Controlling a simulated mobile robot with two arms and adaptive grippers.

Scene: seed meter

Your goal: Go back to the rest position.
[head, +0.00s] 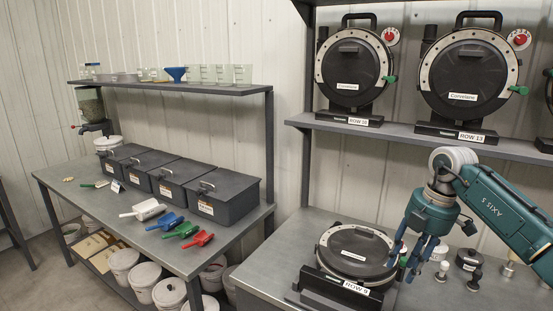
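My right gripper (416,262) comes in from the right on a teal arm and points down over the lower bench, at the right edge of the ROW 9 seed meter (355,249). Its blue fingers look spread apart, with no held object visible. A green knob (403,260) shows among the fingers; I cannot tell whether they touch it. The ROW 9 meter lies face up in a dark stand, its right edge partly hidden by the fingers. My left gripper is not in view.
Small knobbed parts (468,260) stand on the bench right of the gripper. The shelf above holds seed meters, including ROW 10 (351,67) and ROW 13 (468,82). Dark lidded bins (222,194) and coloured scoops (184,229) occupy the left table, with buckets (143,275) below.

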